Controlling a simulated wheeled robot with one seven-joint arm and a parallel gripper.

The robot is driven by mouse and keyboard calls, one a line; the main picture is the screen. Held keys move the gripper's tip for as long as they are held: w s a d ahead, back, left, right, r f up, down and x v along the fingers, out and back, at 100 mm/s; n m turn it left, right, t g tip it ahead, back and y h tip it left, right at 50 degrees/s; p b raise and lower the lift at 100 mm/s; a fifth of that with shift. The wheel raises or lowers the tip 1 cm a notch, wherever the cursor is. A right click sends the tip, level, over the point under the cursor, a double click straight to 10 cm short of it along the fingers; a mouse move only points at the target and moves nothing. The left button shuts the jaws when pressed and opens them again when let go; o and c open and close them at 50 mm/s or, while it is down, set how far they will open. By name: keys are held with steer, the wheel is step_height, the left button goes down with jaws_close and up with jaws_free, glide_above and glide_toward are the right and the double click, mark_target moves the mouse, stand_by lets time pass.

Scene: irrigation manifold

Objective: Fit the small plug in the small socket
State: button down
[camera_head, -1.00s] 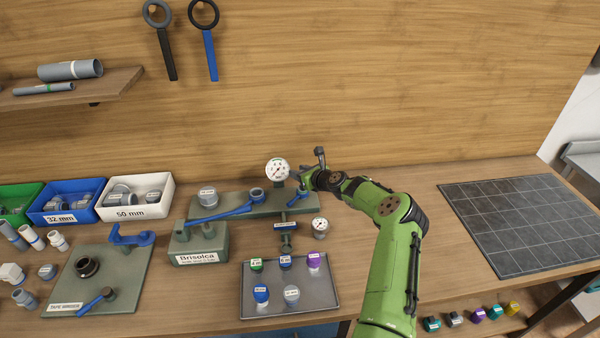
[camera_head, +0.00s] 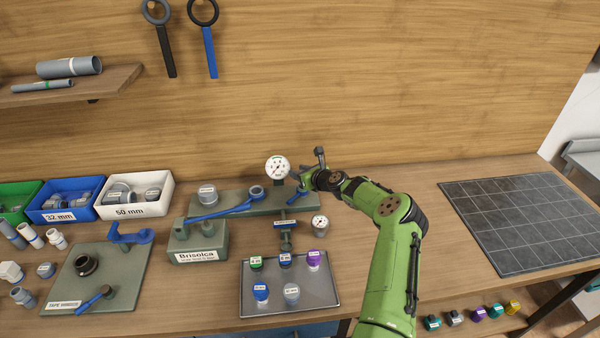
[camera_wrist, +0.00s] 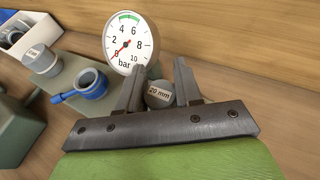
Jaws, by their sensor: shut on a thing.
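My gripper (camera_wrist: 160,82) is shut on a small grey plug (camera_wrist: 159,96) marked 20 mm, which shows between its two fingers in the wrist view. In the head view my gripper (camera_head: 304,182) is at the right end of the grey-green manifold (camera_head: 235,207), just right of the round pressure gauge. The plug cannot be made out there. The small socket cannot be made out in either view; my gripper covers that end of the manifold. I cannot tell whether the plug touches a socket.
The pressure gauge (camera_head: 277,167) stands close beside my gripper. A grey tray (camera_head: 262,306) with several coloured caps lies in front. A smaller gauge (camera_head: 320,222) stands nearby.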

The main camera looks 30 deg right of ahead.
steer(key=shift+f, duration=0.1)
stand_by(0.3)
steer(key=shift+f+b, duration=0.3)
steer(key=shift+f, duration=0.1)
steer(key=shift+f+b, duration=0.4)
steer(key=shift+f, duration=0.1)
steer(key=shift+f+b, duration=0.65)
steer(key=shift+f, duration=0.25)
stand_by(1.2)
steer(key=c, duration=0.7)
jaws_free()
steer(key=shift+o, duration=0.6)
steer(key=shift+o, duration=1.1)
